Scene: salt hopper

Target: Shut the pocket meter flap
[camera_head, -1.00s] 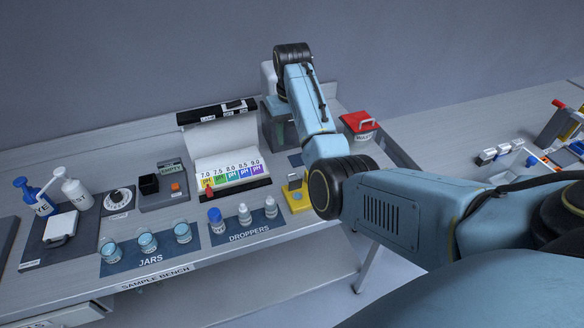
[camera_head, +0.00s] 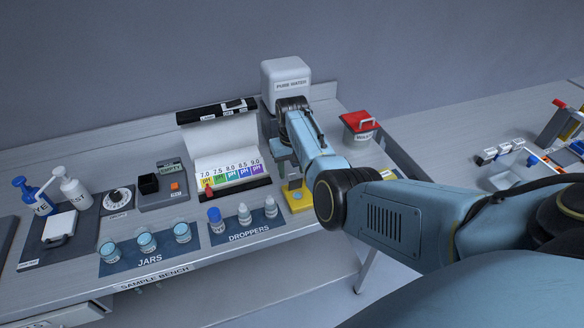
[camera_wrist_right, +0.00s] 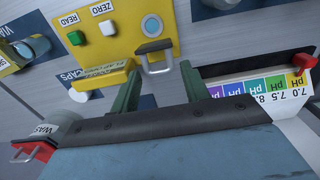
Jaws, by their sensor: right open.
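The yellow pocket meter (camera_head: 300,203) stands on the bench right of the droppers, partly hidden by my right arm. In the right wrist view the meter (camera_wrist_right: 128,48) shows a green READ button, a white ZERO button and an uncovered round well. A grey metal loop (camera_wrist_right: 155,59) stands at its edge near my fingers, beside a yellow lettered part; the flap's exact angle is hard to tell. My right gripper (camera_wrist_right: 162,88) is open and empty, its two green fingers apart and pointing toward the meter beside the loop. My left gripper is not in view.
The pH colour strip (camera_head: 231,171) is just left of the meter. Droppers (camera_head: 244,214) stand in front left. The pure water unit (camera_head: 286,80) is behind my wrist, and a red-lidded waste bin (camera_head: 359,125) is to the right.

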